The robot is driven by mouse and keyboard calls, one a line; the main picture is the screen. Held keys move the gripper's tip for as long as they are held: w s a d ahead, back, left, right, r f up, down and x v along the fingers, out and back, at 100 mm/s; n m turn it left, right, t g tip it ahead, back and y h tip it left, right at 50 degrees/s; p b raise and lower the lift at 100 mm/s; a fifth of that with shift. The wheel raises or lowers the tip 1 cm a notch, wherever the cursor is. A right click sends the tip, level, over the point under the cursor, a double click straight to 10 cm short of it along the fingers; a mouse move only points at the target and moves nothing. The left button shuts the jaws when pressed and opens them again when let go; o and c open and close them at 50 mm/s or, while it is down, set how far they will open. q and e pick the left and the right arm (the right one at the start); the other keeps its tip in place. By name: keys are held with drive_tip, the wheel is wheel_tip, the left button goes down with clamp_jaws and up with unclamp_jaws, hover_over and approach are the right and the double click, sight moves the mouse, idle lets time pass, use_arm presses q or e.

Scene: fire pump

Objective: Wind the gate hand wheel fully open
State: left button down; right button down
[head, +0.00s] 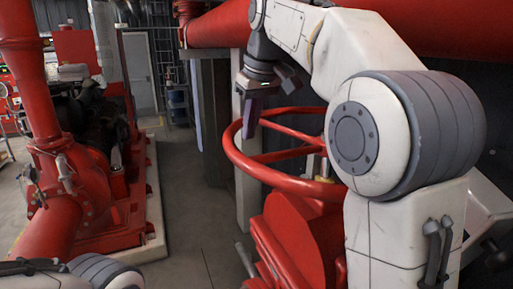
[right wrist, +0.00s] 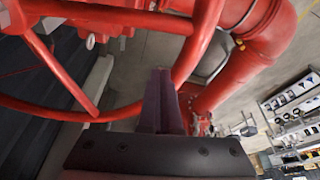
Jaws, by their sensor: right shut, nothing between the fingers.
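The red gate hand wheel (head: 262,176) lies roughly flat above a red valve body (head: 300,235), right of centre in the head view. Its rim and spokes also fill the upper left of the right wrist view (right wrist: 199,42). My right gripper (head: 251,126) points down at the wheel's far left rim, its fingers shut with nothing between them. In the right wrist view the closed fingers (right wrist: 162,88) overlap the rim; I cannot tell whether they touch it. My right arm hides the wheel's right side. My left gripper is out of view.
A large red pipe (head: 220,25) runs overhead behind the wheel. A red pump and engine set (head: 95,190) stands on a plinth at left. Clear grey floor (head: 195,220) lies between it and the valve. A dark wall is behind the wheel.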

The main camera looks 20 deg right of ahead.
drive_tip(key=f, duration=0.1)
drive_tip(key=s+f+p, duration=0.2)
drive_tip(key=f, duration=0.1)
drive_tip(key=shift+s+d, duration=0.15)
drive_tip(key=shift+d, duration=0.2)
drive_tip(key=shift+s, duration=0.1)
